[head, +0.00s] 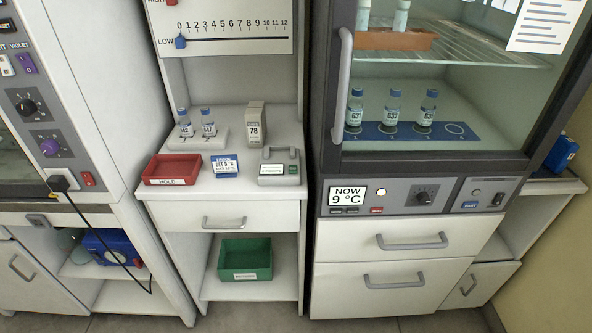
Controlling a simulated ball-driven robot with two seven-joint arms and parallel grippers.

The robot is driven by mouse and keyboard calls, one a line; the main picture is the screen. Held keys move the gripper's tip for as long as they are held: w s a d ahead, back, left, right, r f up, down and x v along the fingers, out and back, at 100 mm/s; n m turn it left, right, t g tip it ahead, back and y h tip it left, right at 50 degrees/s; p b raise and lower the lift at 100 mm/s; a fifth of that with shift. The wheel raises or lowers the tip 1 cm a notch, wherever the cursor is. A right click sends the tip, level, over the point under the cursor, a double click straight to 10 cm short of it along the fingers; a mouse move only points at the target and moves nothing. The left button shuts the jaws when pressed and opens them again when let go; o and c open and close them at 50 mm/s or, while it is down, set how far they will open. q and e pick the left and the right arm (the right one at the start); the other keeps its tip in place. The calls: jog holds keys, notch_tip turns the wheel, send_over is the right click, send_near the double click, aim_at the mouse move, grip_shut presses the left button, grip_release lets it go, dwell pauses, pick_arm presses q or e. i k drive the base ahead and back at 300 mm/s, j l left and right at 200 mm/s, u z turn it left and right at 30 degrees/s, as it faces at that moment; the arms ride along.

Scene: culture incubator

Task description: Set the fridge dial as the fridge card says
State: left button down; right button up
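The fridge (318,120) stands at the right with its glass door shut. Its control panel below the door has a display (347,196) reading "NOW 9 °C". The black dial (426,195) sits to the right of the display, with tick marks around it; its pointer is too small to read surely. A small blue and white card (225,166) stands on the middle bench; its line seems to read "SET 5 °C", and its heading is too small to read surely. Neither of my grippers is in view.
A red tray marked "HOLD" (172,181), a grey device (279,168) and a rack with two vials (200,140) are near the card. Vials stand on a blue mat (380,131) inside the fridge. A round light (381,191) and a switch (497,199) flank the dial.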

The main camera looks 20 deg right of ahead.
aim_at(423, 198)
jog(key=z, duration=1.4)
jog(key=i+l+z, duration=0.15)
jog(key=z, duration=0.25)
jog(key=i+l+z, duration=0.2)
jog(key=z, duration=0.15)
jog(key=l, duration=0.15)
